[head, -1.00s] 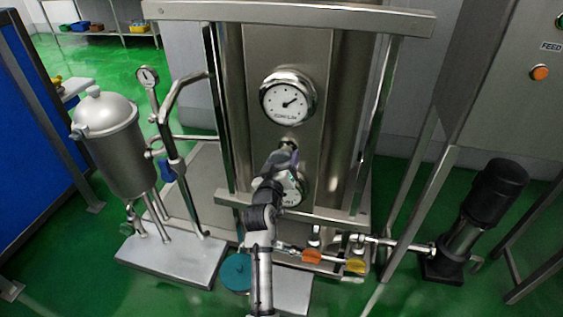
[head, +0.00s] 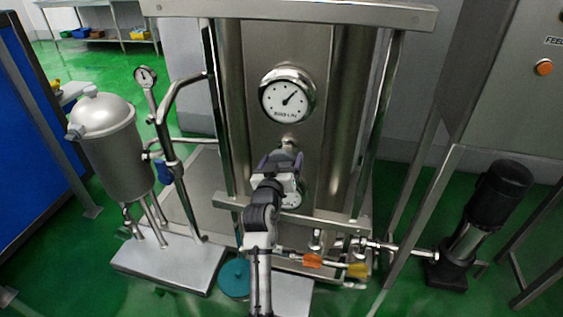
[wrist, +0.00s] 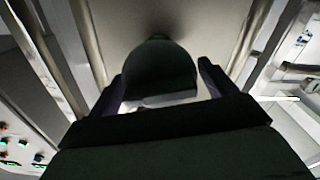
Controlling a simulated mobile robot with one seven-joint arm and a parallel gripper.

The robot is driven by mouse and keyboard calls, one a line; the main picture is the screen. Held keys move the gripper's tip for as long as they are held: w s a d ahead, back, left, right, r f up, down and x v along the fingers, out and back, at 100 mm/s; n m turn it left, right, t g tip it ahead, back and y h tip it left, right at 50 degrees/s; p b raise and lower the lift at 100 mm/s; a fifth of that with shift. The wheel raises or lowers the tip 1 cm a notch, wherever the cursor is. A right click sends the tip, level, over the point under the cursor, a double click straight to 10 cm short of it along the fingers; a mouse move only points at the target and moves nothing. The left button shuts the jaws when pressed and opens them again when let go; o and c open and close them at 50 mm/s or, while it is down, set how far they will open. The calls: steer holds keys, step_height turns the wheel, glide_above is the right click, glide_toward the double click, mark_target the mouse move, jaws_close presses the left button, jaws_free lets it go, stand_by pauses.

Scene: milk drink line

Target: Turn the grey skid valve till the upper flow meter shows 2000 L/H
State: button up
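The upper flow meter (head: 287,94) is a round white dial with a steel rim on the skid's front panel. Its needle points to the upper right; the figures are too small to read. The grey skid valve (head: 284,156) is below it, at the end of a short steel stub, partly hidden by my gripper. In the wrist view the valve (wrist: 160,68) is a dark rounded knob between my fingers. My gripper (head: 281,161) is open, with one purple finger on each side of the knob. I cannot tell whether either finger touches it.
A lower dial (head: 292,195) is partly covered by my arm. A steel frame bar (head: 325,220) crosses below it. Orange (head: 312,261) and yellow (head: 357,270) valve handles sit lower right. A steel vessel (head: 115,150) stands left, a black pump (head: 497,195) right.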

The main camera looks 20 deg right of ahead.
steer(key=b+v, duration=0.3)
steer(key=v, duration=1)
steer(key=shift+s+a, duration=0.25)
steer(key=shift+s, duration=0.1)
